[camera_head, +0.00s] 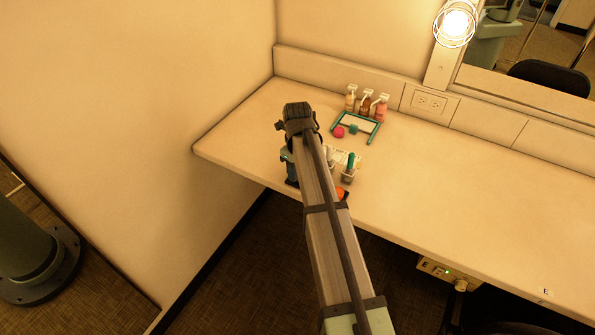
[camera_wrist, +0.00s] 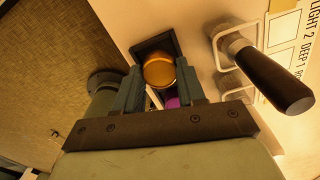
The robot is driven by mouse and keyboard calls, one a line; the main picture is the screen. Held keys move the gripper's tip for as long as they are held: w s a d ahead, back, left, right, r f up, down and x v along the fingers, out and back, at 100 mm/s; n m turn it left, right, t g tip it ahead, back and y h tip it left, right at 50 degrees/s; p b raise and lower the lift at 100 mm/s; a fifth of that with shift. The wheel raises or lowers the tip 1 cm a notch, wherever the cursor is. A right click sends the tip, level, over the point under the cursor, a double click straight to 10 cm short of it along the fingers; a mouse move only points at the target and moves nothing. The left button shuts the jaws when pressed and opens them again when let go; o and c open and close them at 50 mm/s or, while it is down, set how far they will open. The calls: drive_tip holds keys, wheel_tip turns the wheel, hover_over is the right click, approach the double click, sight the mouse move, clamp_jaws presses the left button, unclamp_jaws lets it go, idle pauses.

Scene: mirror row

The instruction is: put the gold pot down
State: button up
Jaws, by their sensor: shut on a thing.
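The gold pot (camera_wrist: 159,70) is round and shiny, between the tips of my gripper (camera_wrist: 161,78) in the wrist view. The two blue-grey fingers are shut on its sides. A dark square pad (camera_wrist: 153,43) shows right behind the pot; I cannot tell whether the pot touches it. In the head view my gripper (camera_head: 290,168) is low at the counter's front left edge, partly covered by my arm. The pot itself cannot be made out there.
A purple thing (camera_wrist: 172,102) shows between the fingers. A dark-handled tool (camera_wrist: 270,78) stands in a white holder at right. On the counter (camera_head: 440,190) are an orange thing (camera_head: 342,193), a pink ball (camera_head: 339,131), a teal frame (camera_head: 371,127) and pump bottles (camera_head: 366,103). The counter's right is clear.

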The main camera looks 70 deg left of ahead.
drive_tip(key=shift+f, duration=0.4)
drive_tip(key=shift+f, duration=0.1)
drive_tip(key=o, duration=1)
drive_tip(key=shift+o, duration=0.2)
wheel_tip(320, 180, up, 12)
